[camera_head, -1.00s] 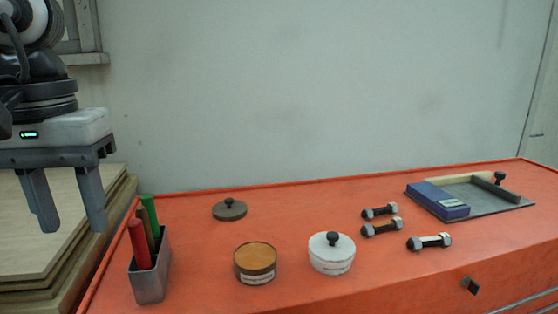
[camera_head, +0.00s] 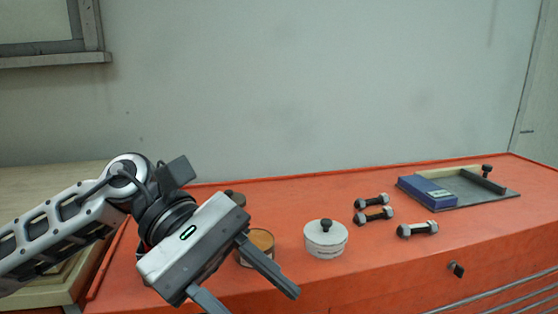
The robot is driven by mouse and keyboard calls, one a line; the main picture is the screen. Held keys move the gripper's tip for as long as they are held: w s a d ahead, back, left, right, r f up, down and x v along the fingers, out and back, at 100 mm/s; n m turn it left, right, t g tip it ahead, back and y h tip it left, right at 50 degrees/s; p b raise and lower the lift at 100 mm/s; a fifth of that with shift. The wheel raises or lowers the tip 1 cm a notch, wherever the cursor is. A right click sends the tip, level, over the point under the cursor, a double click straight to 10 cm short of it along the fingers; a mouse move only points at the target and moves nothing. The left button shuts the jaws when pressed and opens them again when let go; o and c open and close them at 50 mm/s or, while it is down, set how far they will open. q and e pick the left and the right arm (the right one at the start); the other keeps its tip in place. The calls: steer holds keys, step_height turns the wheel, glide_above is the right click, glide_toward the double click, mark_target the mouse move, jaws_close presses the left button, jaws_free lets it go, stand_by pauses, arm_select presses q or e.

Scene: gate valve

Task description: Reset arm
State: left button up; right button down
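My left gripper (camera_head: 248,290) reaches in from the left, low over the front left of the orange bench top (camera_head: 310,190). Its two fingers are spread apart with nothing seen between them, and they point down to the right. It partly covers an open round tin with orange-brown contents (camera_head: 262,240) and a dark round lid (camera_head: 236,198) behind it. A white lidded tin with a black knob (camera_head: 326,239) stands to the right of the fingers. My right gripper is not in view.
A grey tray (camera_head: 485,193) with a blue box (camera_head: 427,191) is at the far right. Wooden boards (camera_head: 40,170) lie left of the bench. The bench's right front is clear.

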arm_select(q)
steer(key=w+d+n+t+h, duration=0.2)
steer(key=w+n+t+h, duration=0.15)
steer(key=n+h, duration=0.45)
steer(key=w+d+n+t+h, duration=0.2)
steer(key=n+t+h, duration=0.25)
steer(key=n, duration=0.75)
steer(key=w+a+f+n+t+y, duration=0.35)
steer(key=f+n+t+y, duration=0.4)
steer(key=n, duration=0.75)
steer(key=w+a+f+n+t+y, duration=0.2)
steer(key=a+f+n+t+y, duration=0.35)
steer(key=f+n+t, duration=0.6)
steer(key=s+a+f+n+g+y, duration=0.4)
steer(key=s+f+n, duration=0.3)
steer(key=f, duration=0.3)
steer(key=s+a+f+n+g+y, duration=0.3)
steer(key=s+f+n+g+y, duration=0.1)
steer(key=f+n, duration=0.5)
steer(key=s+f+g, duration=0.1)
steer(key=s, duration=0.1)
steer(key=shift+s+a+g, duration=0.35)
steer(key=shift+s+g, duration=0.05)
